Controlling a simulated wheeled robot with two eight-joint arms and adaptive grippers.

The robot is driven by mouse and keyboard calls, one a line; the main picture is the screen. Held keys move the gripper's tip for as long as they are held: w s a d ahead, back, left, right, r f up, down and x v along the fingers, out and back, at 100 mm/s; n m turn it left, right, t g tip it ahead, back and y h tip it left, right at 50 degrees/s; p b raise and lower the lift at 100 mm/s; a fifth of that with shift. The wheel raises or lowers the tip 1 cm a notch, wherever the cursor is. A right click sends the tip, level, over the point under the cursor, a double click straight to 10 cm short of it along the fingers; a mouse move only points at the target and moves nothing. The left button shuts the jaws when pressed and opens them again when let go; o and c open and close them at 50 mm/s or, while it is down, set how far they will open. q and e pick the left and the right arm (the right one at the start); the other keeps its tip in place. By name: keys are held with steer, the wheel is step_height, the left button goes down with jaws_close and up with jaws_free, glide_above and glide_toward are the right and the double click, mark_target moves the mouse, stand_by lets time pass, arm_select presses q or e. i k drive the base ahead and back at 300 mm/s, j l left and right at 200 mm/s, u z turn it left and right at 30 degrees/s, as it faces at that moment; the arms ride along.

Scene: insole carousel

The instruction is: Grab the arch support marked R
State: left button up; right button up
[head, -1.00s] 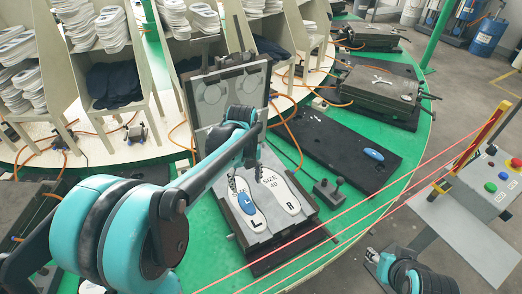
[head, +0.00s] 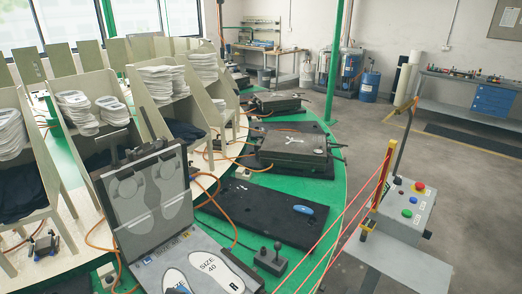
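A small blue oval piece (head: 303,209), the likely arch support, lies on a black flat board on the green table. Any letter on it is too small to read. An open mould (head: 190,240) stands at the lower left, its lid upright. White insoles marked SIZE 40 lie in its base, cut off by the bottom edge; the right insole (head: 209,268) bears an R. A bit of blue (head: 183,288) shows on the left insole at the bottom edge. Neither of my grippers is in view.
A black control box with knobs (head: 270,260) stands between mould and board. A closed mould (head: 295,147) sits behind. Red lines run along the table's right edge beside a button panel (head: 408,205). Shelves of white insoles (head: 165,80) stand left.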

mark_target(303, 210)
steer(key=i+l+z, duration=0.3)
steer(key=i+l, duration=0.2)
steer(key=l, duration=0.35)
steer(key=i+l+z, duration=0.35)
steer(key=i+l, duration=0.2)
steer(key=l, duration=0.15)
